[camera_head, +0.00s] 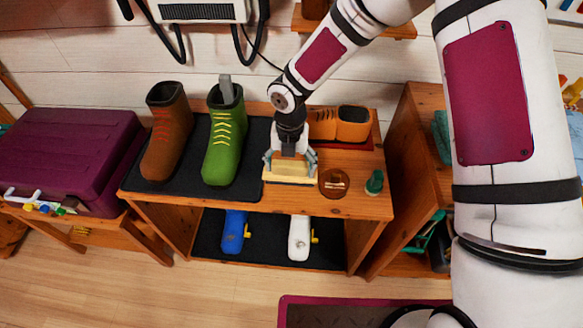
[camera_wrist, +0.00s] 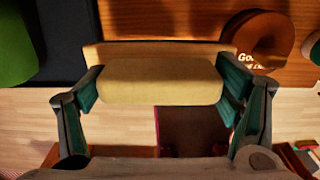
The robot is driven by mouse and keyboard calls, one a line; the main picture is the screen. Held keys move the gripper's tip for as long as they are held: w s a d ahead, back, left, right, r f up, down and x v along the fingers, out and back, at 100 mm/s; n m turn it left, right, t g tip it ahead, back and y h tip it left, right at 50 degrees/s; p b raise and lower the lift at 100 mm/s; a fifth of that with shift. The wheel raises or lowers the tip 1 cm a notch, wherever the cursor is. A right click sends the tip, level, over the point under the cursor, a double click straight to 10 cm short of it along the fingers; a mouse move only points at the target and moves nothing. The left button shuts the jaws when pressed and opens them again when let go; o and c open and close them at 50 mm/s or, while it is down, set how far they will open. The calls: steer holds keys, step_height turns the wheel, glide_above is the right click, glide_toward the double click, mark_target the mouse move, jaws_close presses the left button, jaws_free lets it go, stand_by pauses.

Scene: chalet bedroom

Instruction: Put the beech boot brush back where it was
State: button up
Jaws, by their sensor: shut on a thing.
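The beech boot brush (camera_head: 289,172) is a pale, block-shaped piece at the front of the wooden bench top (camera_head: 340,205). It lies between the green boot (camera_head: 224,137) and a round brown tin (camera_head: 334,182). My gripper (camera_head: 290,160) points down and is shut on the brush from its two ends. In the wrist view the brush (camera_wrist: 160,80) spans between the fingers (camera_wrist: 163,95), a pale yellow block with a wooden strip behind it. I cannot tell whether its underside touches the bench top.
A brown boot (camera_head: 165,135) stands beside the green one on a dark mat (camera_head: 190,180). Orange shoes (camera_head: 353,124) stand behind on a red tray. A small green item (camera_head: 374,182) sits right of the tin. A purple suitcase (camera_head: 65,160) is at left. Blue (camera_head: 233,230) and white (camera_head: 299,237) items lie below.

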mark_target(291, 169)
steer(key=shift+w+d, duration=0.1)
steer(key=shift+w, duration=0.85)
steer(key=shift+w+f, duration=0.15)
steer(key=shift+f, duration=1.65)
steer(key=shift+f, duration=0.2)
steer(key=o, duration=1.5)
steer(key=shift+r, duration=0.1)
step_height(291, 169, up, 12)
steer(key=shift+w+r+p, duration=0.1)
steer(key=shift+p, duration=0.2)
